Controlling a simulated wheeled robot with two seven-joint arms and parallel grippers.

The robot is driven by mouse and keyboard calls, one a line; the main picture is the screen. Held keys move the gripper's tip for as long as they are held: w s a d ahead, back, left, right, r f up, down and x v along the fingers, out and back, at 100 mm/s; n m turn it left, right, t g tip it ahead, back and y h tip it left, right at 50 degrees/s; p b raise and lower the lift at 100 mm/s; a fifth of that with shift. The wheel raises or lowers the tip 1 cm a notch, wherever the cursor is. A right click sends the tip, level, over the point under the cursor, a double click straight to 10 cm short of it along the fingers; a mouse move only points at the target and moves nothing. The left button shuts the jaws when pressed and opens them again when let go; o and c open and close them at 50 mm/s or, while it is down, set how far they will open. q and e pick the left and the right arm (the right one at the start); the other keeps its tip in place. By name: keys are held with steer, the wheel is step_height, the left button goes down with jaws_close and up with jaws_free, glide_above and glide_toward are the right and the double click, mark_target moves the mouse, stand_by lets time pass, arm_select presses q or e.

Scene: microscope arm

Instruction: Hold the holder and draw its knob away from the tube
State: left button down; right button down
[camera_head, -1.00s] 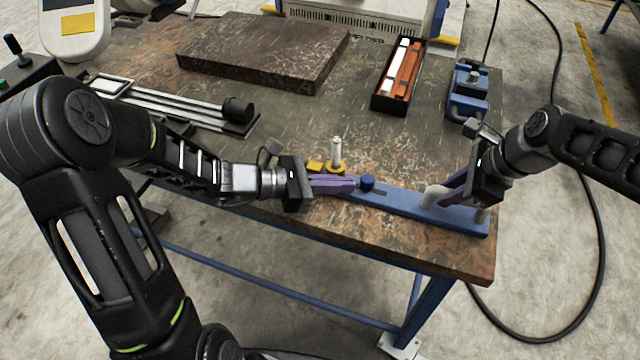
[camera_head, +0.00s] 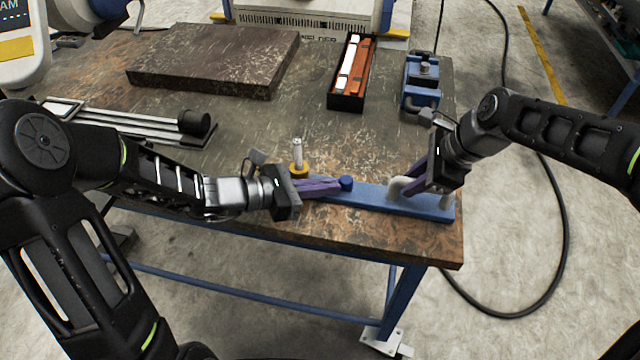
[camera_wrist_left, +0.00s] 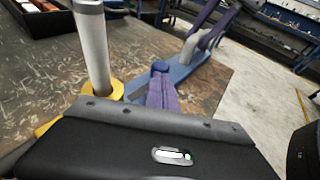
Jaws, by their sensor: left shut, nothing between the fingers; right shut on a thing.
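The holder is a long blue bar (camera_head: 375,198) lying along the table's front edge, with a blue knob (camera_head: 346,183) near its left end and a pale grey bent handle (camera_head: 399,187) further right. A silver tube (camera_head: 297,152) stands upright in a yellow ring, left of the knob. My left gripper (camera_head: 338,186) is shut and empty, its purple fingertips against or very near the knob's left side. The left wrist view shows the knob (camera_wrist_left: 160,67) just beyond the fingertips and the tube (camera_wrist_left: 93,50) to their left. My right gripper (camera_head: 405,183) is shut on the grey handle.
A dark slab (camera_head: 215,62), a black box with white and orange pieces (camera_head: 347,95) and a blue vise (camera_head: 422,80) stand further back. A metal rail piece (camera_head: 130,122) lies at left. The table's front edge runs close below the bar.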

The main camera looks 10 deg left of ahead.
arm_select(q)
steer(key=shift+s+d, duration=0.15)
steer(key=shift+d, duration=0.05)
arm_select(e)
steer(key=shift+s+a+r, duration=0.1)
steer(key=shift+a, duration=0.2)
arm_select(q)
steer(key=v, duration=0.9)
steer(key=f+v, duration=0.1)
steer(key=v, duration=0.4)
steer(key=shift+a, duration=0.3)
arm_select(e)
steer(key=shift+d, duration=0.1)
steer(key=c, duration=1.1)
jaws_free()
steer(key=shift+c, duration=0.2)
steer(key=v, duration=1.2)
